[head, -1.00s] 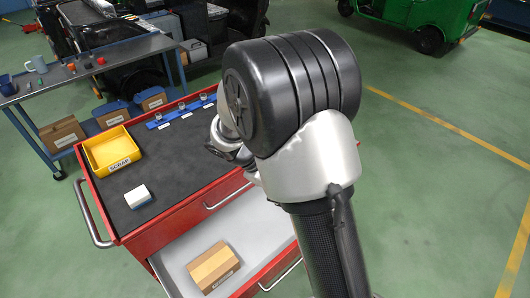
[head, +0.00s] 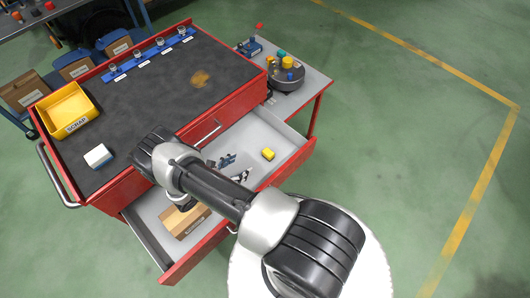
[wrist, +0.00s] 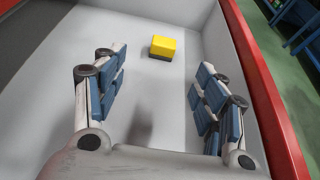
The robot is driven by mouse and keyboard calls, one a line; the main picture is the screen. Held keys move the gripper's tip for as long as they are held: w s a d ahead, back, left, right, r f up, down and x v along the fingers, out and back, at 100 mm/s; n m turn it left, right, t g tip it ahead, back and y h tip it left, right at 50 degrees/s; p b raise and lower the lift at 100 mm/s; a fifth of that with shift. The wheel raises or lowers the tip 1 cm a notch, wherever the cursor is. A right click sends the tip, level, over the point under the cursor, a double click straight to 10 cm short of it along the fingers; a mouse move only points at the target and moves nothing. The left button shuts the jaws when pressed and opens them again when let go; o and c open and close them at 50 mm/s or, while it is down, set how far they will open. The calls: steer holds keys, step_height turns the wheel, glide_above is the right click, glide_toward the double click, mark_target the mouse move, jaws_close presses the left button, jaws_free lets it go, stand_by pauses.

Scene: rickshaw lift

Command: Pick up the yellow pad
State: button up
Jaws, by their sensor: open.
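The yellow pad (head: 268,154) is a small block with a dark underside. It lies in the right part of the open drawer (head: 281,141). In the wrist view the pad (wrist: 163,45) sits ahead of my fingers, near the top middle. My gripper (head: 236,168) is over the drawer, left of the pad in the head view. Its blue-padded fingers are spread apart in the wrist view (wrist: 162,78), with nothing between them. The pad is clear of both fingers.
A wooden box (head: 184,221) lies in the drawer's left part. The red drawer front (wrist: 258,85) runs along the right in the wrist view. On the cart top are a yellow scrap bin (head: 67,109) and a white block (head: 98,156). A side shelf (head: 308,90) holds small parts.

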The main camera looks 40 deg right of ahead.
steer(key=b, duration=0.2)
glide_toward(268, 152)
steer(key=x, duration=0.4)
steer(key=shift+w+r, duration=0.15)
steer(key=shift+w, duration=0.2)
steer(key=x, duration=0.2)
steer(key=s+b+x, duration=0.1)
steer(key=x, duration=0.1)
steer(key=shift+d+f, duration=0.2)
steer(key=shift+f, duration=0.05)
steer(key=shift+w+d+f, duration=0.1)
steer(key=shift+w+d, duration=0.05)
steer(key=shift+d, duration=0.2)
steer(key=shift+c, duration=0.6)
steer(key=c, duration=1)
